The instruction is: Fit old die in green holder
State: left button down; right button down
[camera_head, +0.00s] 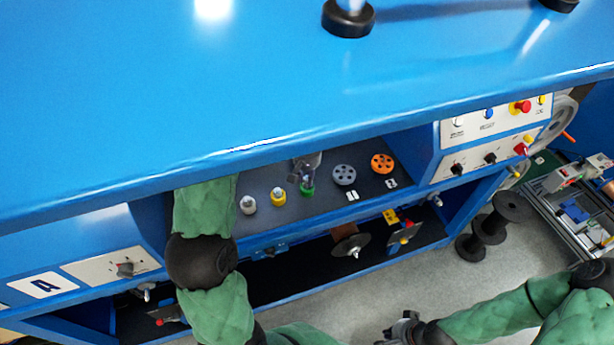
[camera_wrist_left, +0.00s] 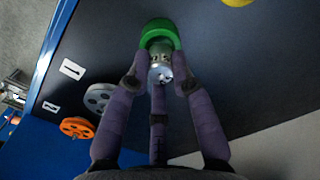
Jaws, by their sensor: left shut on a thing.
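The green holder (camera_head: 307,189) is a small green cup on the dark panel in the recess of the blue machine. It also shows in the left wrist view (camera_wrist_left: 157,27) as a green ring. My left gripper (camera_head: 307,172) is directly over it, with its fingers pointing at it. In the left wrist view the fingers are shut on a small shiny metal piece, apparently the old die (camera_wrist_left: 160,67), at the ring's near edge. I cannot tell how far it sits inside the ring. My right gripper (camera_head: 400,329) is low at the bottom, away from the panel; its jaw opening is unclear.
A yellow holder (camera_head: 278,197) and a whitish one (camera_head: 248,204) stand left of the green one. A grey pulley (camera_head: 344,175) and an orange pulley (camera_head: 382,163) are to its right. The blue machine's edge (camera_head: 290,146) overhangs the recess. Black spools (camera_head: 500,217) stand at right.

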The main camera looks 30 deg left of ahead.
pick_arm(q)
jog(key=shift+f, duration=0.15)
jog(key=shift+f+b, duration=0.7)
jog(key=shift+f, duration=0.2)
jog(key=shift+f, duration=0.1)
jog(key=c, duration=1)
grip_release()
notch_tip(320, 180, up, 12)
jog(key=shift+f, duration=0.1)
